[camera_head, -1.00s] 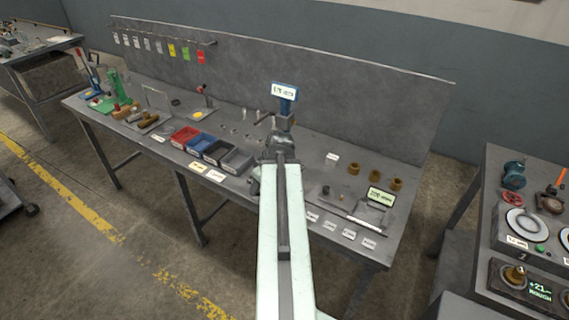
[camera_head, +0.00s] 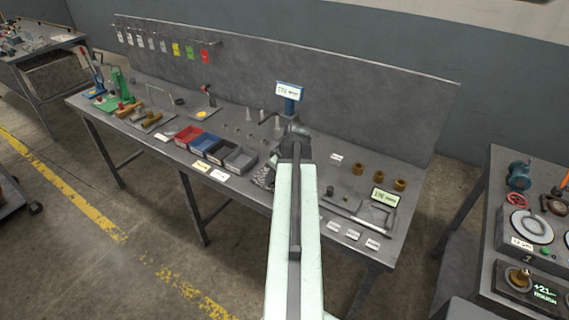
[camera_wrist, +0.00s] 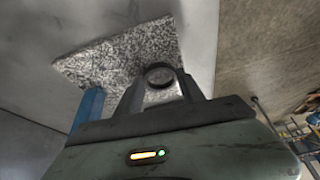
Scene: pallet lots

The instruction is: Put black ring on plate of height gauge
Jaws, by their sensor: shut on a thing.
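The height gauge (camera_head: 290,91) stands on the bench with a blue head and a lit display; its lower part is hidden behind my arm in the head view. Its speckled granite plate (camera_wrist: 115,55) fills the upper left of the wrist view, and the blue column (camera_wrist: 88,108) rises just left of my fingers. My gripper (camera_wrist: 160,88) is shut on the black ring (camera_wrist: 160,74), which shows dark and round between the fingertips. The ring overlaps the plate's right edge in the wrist view; I cannot tell whether it touches the plate. In the head view the ring is hidden.
Red, blue and grey bins (camera_head: 189,138) stand left of the gauge. Several brass-coloured parts (camera_head: 378,172) and a second lit display (camera_head: 384,197) are to the right. A grey back panel (camera_head: 330,90) stands along the bench's rear. Another bench (camera_head: 490,210) is at far right.

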